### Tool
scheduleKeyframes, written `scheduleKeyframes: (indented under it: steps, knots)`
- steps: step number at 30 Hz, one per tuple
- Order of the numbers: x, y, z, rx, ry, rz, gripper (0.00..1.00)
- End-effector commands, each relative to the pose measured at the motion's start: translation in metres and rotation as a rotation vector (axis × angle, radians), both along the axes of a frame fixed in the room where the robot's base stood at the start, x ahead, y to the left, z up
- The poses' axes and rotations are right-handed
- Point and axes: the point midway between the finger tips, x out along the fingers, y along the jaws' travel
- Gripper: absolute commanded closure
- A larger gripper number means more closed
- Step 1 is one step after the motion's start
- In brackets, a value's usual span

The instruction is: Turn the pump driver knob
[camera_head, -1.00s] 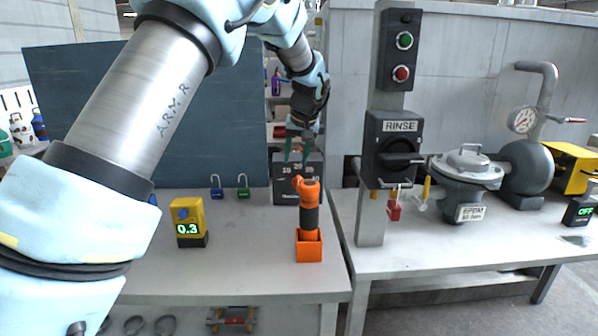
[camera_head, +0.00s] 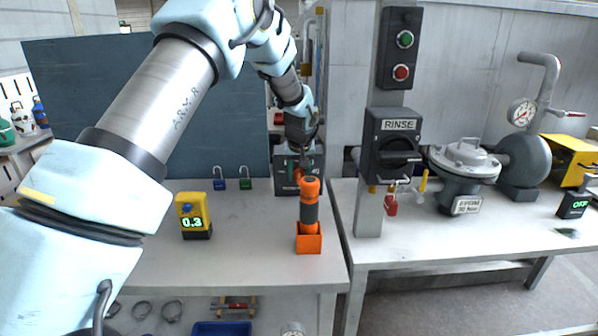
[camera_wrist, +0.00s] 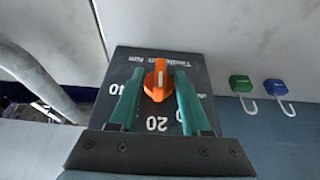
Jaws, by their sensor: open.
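The pump driver is a dark box (camera_head: 283,185) at the back of the left bench, with a numbered dial face in the wrist view (camera_wrist: 122,70). Its orange knob (camera_wrist: 158,82) points toward the top of the wrist view. My gripper (camera_wrist: 158,76) is open, with one green finger on each side of the knob. A gap seems to show between fingers and knob; contact cannot be told. In the head view my gripper (camera_head: 297,160) is in front of the box and hides much of its face.
An orange-and-black tool (camera_head: 309,205) stands in an orange holder (camera_head: 309,244) in front of the box. A blue padlock (camera_head: 219,184) and green padlock (camera_head: 245,183) are left of it. A yellow meter (camera_head: 192,212) reads 0.3. A post with a RINSE switch (camera_head: 394,145) stands right.

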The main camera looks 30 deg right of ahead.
Motion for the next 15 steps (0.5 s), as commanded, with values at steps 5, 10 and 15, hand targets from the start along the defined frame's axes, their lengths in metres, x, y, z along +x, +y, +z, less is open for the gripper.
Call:
scheduleKeyframes:
  steps: [5,10,15]
  knots:
    - [0.001,-0.0006,-0.0021,0.0,-0.001,0.0,0.53]
    - [0.001,-0.0004,-0.002,0.0,-0.001,0.0,0.57]
    - [0.0008,-0.0005,-0.002,0.0,-0.001,-0.001,0.76]
